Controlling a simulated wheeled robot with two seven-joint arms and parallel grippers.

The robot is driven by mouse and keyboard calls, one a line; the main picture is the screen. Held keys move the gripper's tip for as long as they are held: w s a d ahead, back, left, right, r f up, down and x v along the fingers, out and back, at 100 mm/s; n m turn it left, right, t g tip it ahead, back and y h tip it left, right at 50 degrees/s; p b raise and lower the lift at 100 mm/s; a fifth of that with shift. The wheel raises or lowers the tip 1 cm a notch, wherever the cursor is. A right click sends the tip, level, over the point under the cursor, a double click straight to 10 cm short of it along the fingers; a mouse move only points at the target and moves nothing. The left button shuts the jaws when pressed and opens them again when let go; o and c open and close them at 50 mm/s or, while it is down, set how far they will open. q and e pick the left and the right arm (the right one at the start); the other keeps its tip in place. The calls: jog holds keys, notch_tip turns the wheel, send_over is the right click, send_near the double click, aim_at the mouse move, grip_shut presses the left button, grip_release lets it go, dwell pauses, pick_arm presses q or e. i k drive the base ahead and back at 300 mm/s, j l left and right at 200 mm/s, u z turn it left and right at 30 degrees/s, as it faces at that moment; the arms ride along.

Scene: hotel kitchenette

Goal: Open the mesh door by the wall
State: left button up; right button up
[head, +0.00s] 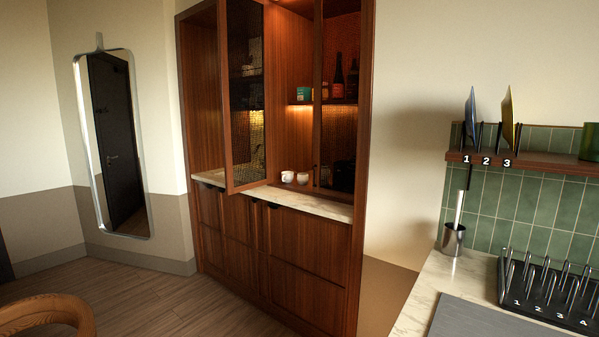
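A tall wooden cabinet (290,250) stands against the back wall in the head view. One dark mesh door (243,100) in a wooden frame is in its upper left part, standing at an angle out over the counter. Open interior shows on both sides of it. A second mesh panel (338,130) fills the upper right part, beside the cabinet's right side and the cream wall; it looks shut or nearly so, and bottles show through it. I cannot tell where the hinges are. Neither of my grippers is in view.
White cups (288,177) sit on the cabinet's marble counter (315,202). A mirror (113,145) hangs at the left. A wooden chair (48,312) is at lower left. A kitchen counter (412,310) with a black numbered rack (545,300) is at right. Floor before the cabinet is clear.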

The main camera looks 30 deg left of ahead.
aim_at(318, 9)
jog(key=i+j+u, duration=0.15)
jog(key=i+j, duration=0.65)
jog(key=j, duration=0.25)
jog(key=i+j+u, duration=0.15)
jog(key=i+j, duration=0.7)
jog(key=j, duration=0.1)
